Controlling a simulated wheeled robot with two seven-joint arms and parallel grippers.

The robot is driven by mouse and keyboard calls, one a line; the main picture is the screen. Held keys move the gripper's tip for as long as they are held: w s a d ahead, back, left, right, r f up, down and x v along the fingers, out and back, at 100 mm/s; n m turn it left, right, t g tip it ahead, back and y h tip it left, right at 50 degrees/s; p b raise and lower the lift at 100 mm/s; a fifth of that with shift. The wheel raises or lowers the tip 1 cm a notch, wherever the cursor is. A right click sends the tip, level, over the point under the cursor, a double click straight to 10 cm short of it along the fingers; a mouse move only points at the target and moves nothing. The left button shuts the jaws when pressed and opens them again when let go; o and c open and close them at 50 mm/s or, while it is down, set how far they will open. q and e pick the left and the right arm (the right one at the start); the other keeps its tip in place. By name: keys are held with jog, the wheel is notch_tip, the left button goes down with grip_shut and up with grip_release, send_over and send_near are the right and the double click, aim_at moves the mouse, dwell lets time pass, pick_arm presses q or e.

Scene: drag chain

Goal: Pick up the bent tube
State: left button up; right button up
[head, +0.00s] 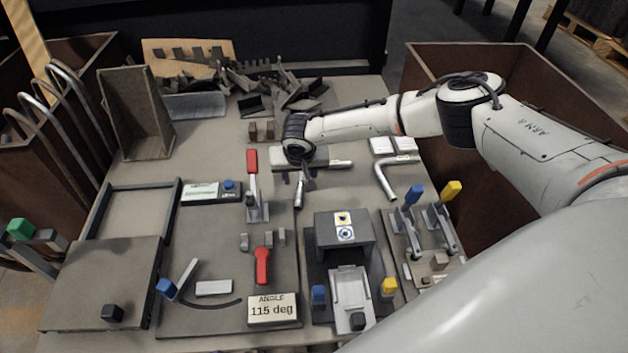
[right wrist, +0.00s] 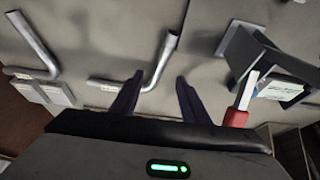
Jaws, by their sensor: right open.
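In the head view part of this tube (head: 299,192) shows just below my right gripper (head: 303,180), which hides the rest. My right gripper is open, its two dark fingers (right wrist: 160,80) either side of the tube; I cannot tell if they touch it. A second bent tube (head: 388,180) lies to the right in the head view, and at left in the right wrist view (right wrist: 38,45). My left gripper is out of view.
A red-handled toggle clamp (head: 252,165) stands just left of the gripper. A bending fixture with a sign reading 115 deg (head: 274,309) and a dark block fixture (head: 345,232) stand in front. Blue and yellow clamps (head: 430,215) stand at right. Brackets (head: 265,85) are piled behind.

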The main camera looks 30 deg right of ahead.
aim_at(300, 185)
jog(key=b+x, duration=0.3)
jog(key=x, duration=0.2)
jog(key=shift+d+f, duration=0.15)
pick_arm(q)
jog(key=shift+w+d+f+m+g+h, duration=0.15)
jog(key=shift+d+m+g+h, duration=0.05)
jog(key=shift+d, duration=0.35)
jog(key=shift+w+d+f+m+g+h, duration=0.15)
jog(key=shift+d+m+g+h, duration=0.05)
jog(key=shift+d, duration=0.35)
pick_arm(e)
jog(key=shift+w+f, duration=0.1)
jog(key=shift+w, duration=0.05)
jog(key=shift+f, duration=0.1)
grip_shut()
